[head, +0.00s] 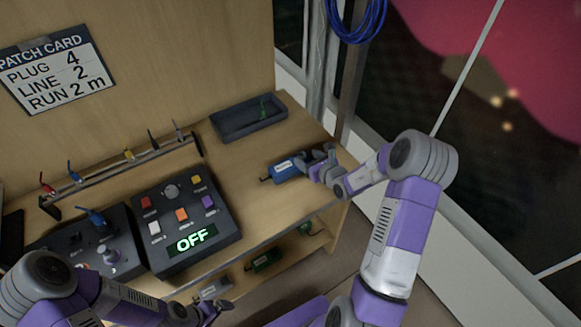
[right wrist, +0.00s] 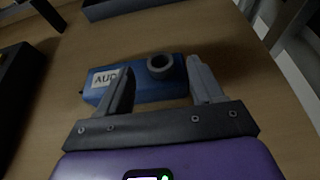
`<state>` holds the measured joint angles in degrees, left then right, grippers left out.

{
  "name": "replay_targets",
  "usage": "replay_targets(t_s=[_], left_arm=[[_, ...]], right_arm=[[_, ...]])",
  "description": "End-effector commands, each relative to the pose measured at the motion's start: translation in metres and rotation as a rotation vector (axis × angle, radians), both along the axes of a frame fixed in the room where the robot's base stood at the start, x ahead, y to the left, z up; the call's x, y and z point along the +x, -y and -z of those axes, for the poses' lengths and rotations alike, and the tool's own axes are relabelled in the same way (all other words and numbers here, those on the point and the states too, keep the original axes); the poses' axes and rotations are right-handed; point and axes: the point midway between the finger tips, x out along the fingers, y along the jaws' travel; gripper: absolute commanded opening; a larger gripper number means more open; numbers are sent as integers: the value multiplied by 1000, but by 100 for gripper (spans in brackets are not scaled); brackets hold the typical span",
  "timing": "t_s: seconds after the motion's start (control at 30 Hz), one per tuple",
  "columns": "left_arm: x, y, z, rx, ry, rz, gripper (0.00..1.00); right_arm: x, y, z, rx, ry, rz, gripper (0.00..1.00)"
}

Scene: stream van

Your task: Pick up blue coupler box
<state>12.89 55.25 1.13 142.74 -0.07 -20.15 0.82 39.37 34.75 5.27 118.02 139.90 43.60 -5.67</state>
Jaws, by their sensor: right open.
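The blue coupler box (head: 284,169) lies on the right part of the wooden bench. In the right wrist view the blue coupler box (right wrist: 145,90) has a white label with dark letters and a dark round socket on top. My right gripper (head: 318,166) is at the box's right end, low over the bench. In the right wrist view its open fingers (right wrist: 161,68) reach to the box, one near each side of the socket; I cannot tell whether they touch it. The labelled end sticks out past the left finger. My left gripper (head: 212,311) is at the bottom, its jaws unclear.
A dark tray (head: 248,118) with a small green item stands behind the box. A control panel reading OFF (head: 188,228) stands to the left, with a rack of coloured plugs (head: 125,165) behind. Green and grey boxes (head: 264,261) sit on the lower shelf. Bare bench surrounds the box.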

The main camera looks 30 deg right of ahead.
Motion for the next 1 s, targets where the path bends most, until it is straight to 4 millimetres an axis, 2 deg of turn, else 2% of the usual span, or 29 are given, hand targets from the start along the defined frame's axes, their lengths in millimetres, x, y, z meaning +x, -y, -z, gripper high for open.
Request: replay_targets(t_s=[0.13,0.4,0.47,0.83,1.0], left_arm=[[0,0,4,0,1,0,96],[0,0,3,0,1,0,96],[0,0,3,0,1,0,96],[0,0,3,0,1,0,96],[0,0,3,0,1,0,96]], right_arm=[[17,-1,7,0,1,-1,66],[20,-1,8,0,0,-1,66],[20,-1,8,0,0,-1,58],[20,-1,8,0,-1,0,2],[20,-1,7,-1,2,0,0]])
